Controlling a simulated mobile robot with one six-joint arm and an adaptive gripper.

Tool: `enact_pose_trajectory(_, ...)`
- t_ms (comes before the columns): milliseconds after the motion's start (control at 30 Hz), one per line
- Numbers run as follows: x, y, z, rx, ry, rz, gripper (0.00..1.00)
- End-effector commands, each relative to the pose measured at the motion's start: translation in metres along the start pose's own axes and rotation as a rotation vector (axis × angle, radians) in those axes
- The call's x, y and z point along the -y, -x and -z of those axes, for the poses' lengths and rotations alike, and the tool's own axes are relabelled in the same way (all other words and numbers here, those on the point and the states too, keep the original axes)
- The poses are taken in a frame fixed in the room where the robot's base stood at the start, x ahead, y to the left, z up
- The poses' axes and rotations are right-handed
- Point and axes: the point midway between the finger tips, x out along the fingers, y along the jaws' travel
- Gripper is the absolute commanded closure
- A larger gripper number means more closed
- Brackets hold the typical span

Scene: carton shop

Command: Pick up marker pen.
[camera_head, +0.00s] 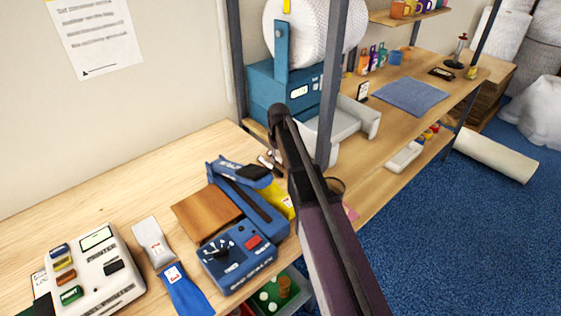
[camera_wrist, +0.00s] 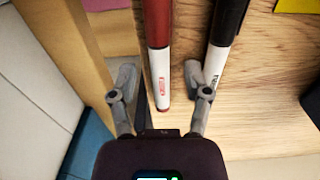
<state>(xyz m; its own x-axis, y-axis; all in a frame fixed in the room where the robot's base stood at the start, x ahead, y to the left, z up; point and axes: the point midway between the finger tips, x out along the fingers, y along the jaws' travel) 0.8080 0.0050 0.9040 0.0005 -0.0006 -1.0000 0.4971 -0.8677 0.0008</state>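Two marker pens lie side by side on the wooden bench in the wrist view. One has a dark red and white body with a red end (camera_wrist: 159,62). The other is black and white (camera_wrist: 216,62). My gripper (camera_wrist: 160,75) is open, with one finger on each side of the red-and-white pen's white part. The right finger is close to the black-and-white pen; I cannot tell whether it touches. In the head view my arm hides most of this spot, and only small pen-like shapes show beside my gripper (camera_head: 271,160).
A dark rack post (camera_head: 332,80) and white tray (camera_head: 352,120) are close on the right. Bench wood behind the box is clear.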

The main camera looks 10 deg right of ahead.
Motion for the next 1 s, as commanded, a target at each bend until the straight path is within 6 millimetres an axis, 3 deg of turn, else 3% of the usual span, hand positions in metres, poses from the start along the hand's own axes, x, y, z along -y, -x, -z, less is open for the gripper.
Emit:
enact_pose_trajectory(33, 0.0, 0.0, 0.0, 0.0, 0.0, 0.0, 0.57)
enact_pose_trajectory(167, 0.0, 0.0, 0.0, 0.0, 0.0, 0.0, 0.96)
enact_pose_trajectory(200, 0.0, 0.0, 0.0, 0.0, 0.0, 0.0, 1.0)
enact_pose_trajectory(667, 0.0, 0.002, 0.0, 0.0, 0.0, 0.0, 1.0)
enact_pose_trajectory(1000, 0.0, 0.018, 0.0, 0.0, 0.0, 0.0, 1.0)
